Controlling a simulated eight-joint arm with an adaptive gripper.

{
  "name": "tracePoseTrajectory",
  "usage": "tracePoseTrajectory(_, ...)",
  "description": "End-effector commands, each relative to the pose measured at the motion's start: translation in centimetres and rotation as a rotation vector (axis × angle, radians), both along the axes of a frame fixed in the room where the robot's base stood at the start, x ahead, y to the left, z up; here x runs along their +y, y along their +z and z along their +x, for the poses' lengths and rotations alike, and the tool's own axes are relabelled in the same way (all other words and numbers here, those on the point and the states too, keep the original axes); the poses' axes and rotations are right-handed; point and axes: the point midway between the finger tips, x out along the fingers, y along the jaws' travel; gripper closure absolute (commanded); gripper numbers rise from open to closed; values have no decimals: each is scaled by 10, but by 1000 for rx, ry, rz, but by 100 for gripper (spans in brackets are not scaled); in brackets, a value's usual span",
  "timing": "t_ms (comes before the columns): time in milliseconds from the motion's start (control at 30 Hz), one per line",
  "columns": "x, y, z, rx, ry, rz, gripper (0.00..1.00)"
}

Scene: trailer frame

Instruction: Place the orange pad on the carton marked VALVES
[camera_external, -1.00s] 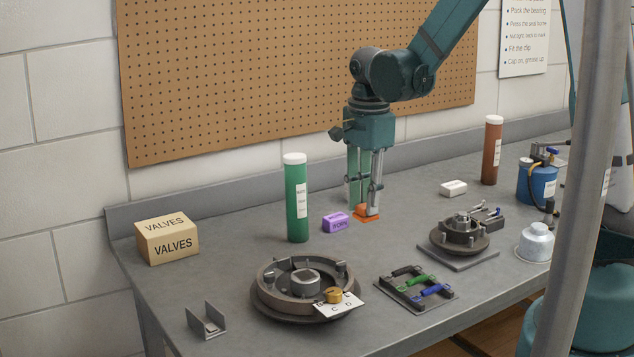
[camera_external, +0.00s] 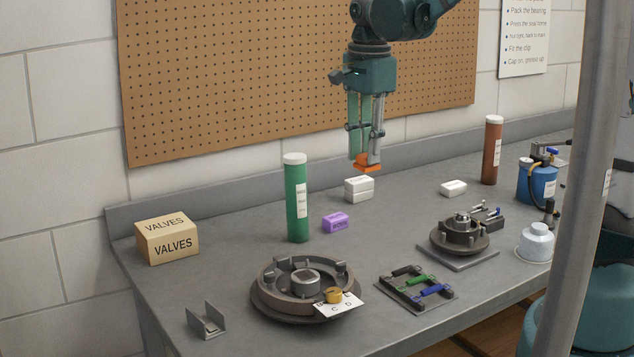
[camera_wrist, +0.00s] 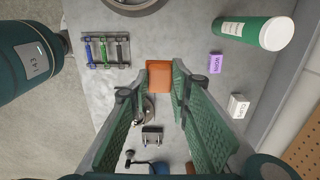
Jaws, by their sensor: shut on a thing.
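The orange pad (camera_external: 367,162) is held in my gripper (camera_external: 368,160), raised above the bench. In the wrist view the orange pad (camera_wrist: 159,76) sits between the two green fingers of my gripper (camera_wrist: 160,85), which are shut on it. The carton marked VALVES (camera_external: 168,240) is a tan box at the left end of the bench, near the back edge. Its top is bare. My gripper is well to the right of the carton and higher than it. The carton does not show in the wrist view.
A tall green tube (camera_external: 297,198) stands between my gripper and the carton. A round hub (camera_external: 305,290), a tool tray (camera_external: 417,288) and a bearing fixture (camera_external: 461,236) occupy the front.

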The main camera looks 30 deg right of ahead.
Motion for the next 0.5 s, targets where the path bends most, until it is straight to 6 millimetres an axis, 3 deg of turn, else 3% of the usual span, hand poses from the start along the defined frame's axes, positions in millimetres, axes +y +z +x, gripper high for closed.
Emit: tracePoseTrajectory(500,37,10,51,0,2,0,90)
